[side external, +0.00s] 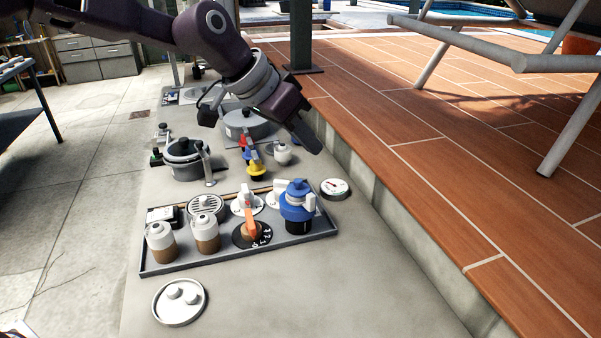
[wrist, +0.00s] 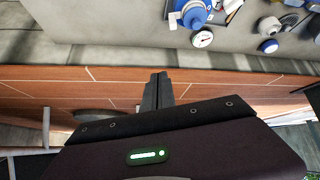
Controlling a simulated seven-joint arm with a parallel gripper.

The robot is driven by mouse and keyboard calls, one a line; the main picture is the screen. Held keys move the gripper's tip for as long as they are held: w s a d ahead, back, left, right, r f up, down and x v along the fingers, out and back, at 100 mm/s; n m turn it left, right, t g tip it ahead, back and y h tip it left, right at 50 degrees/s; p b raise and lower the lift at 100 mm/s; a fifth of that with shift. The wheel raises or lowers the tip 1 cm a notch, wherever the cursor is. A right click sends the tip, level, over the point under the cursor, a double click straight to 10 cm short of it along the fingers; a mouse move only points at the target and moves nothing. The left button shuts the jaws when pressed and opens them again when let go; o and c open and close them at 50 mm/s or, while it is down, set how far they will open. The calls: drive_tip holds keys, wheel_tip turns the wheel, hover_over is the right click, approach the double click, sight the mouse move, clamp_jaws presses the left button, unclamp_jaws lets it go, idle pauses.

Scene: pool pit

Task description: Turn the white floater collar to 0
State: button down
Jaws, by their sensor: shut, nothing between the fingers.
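A grey tray (side external: 215,262) on the concrete ledge holds two small vessels with white tops and brown lower parts, one at its left end (side external: 161,242) and one to its right (side external: 205,233). A white handle (side external: 243,199) stands on a pale round base behind an orange handle (side external: 250,222) on a black numbered dial. I cannot tell which white part is the floater collar, nor read any setting. My gripper (side external: 308,140) hangs above and behind the tray, beside the tiled edge, apart from everything. In the wrist view my gripper (wrist: 158,90) is shut and empty.
A blue-topped valve (side external: 297,200) fills the tray's right end, with a gauge (side external: 335,188) beside it. A round white lid (side external: 180,301) lies in front. Pots (side external: 184,159) and a yellow-based fitting (side external: 255,170) stand behind.

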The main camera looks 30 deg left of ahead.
sight(308, 200)
drive_tip(key=s+a+f+g+y, duration=0.2)
drive_tip(key=s+a+f, duration=0.3)
drive_tip(key=a, duration=0.1)
drive_tip(key=w+d+f, duration=0.3)
drive_tip(key=w+f, duration=0.3)
drive_tip(key=f, duration=0.2)
drive_tip(key=shift+w+d+f, duration=0.2)
drive_tip(key=shift+f, duration=0.1)
drive_tip(key=shift+w+d, duration=0.5)
drive_tip(key=shift+w, duration=0.05)
